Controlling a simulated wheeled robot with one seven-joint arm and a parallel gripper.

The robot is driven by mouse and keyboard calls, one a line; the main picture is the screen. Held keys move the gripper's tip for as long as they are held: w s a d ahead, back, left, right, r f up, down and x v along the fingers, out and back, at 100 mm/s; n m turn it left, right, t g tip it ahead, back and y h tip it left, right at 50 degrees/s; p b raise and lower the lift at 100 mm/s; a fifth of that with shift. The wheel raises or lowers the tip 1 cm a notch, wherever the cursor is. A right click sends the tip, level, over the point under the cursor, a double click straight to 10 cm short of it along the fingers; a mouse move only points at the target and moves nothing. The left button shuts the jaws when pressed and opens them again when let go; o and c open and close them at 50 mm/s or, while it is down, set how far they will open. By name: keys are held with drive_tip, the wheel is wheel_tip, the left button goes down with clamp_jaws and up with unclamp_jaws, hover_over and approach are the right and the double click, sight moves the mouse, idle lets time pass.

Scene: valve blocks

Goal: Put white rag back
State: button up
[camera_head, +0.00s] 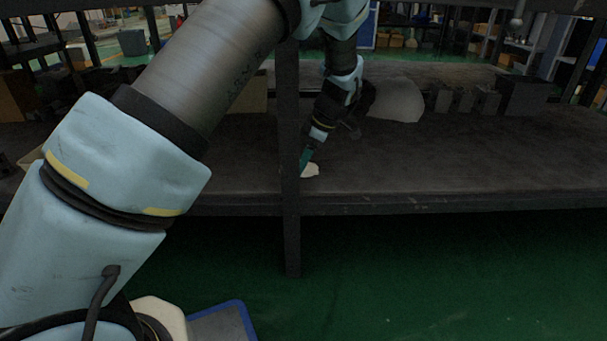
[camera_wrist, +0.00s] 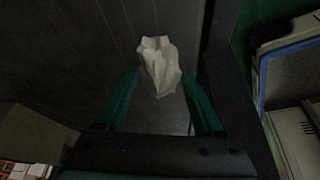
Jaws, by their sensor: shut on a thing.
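The white rag (camera_wrist: 158,64) is crumpled and sits between the two green fingertips of my gripper (camera_wrist: 160,85) in the wrist view. My gripper is shut on it. In the head view, my gripper (camera_head: 306,163) points down at the dark shelf, just behind a front post. The white rag (camera_head: 311,170) shows as a small pale patch at the fingertips, close to the shelf surface near its front edge. I cannot tell whether the rag touches the shelf.
The dark shelf (camera_head: 430,165) has free room to the right of my gripper. A vertical post (camera_head: 289,190) stands at its front edge, beside my gripper. A pale rounded object (camera_head: 397,100) and several dark blocks (camera_head: 465,100) stand further back. A box (camera_wrist: 30,140) shows lower left in the wrist view.

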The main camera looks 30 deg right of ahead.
sight(311, 166)
wheel_tip(311, 166, down, 3)
drive_tip(key=shift+r+b, duration=0.1)
drive_tip(key=shift+b, duration=0.6)
drive_tip(key=o, duration=0.9)
drive_tip(key=p+v, duration=0.3)
drive_tip(key=v, duration=0.3)
drive_tip(key=s+d+p, duration=0.1)
drive_tip(key=s+d, duration=0.1)
drive_tip(key=s+d+p, duration=0.2)
drive_tip(key=d, duration=0.1)
drive_tip(key=s+d+p, duration=0.1)
drive_tip(key=s+d, duration=0.1)
drive_tip(key=shift+s+d+f, duration=0.25)
drive_tip(key=shift+s, duration=0.15)
drive_tip(key=shift+s+d+f+p, duration=0.15)
drive_tip(key=shift+s+d+p, duration=0.15)
drive_tip(key=shift+s+d, duration=0.3)
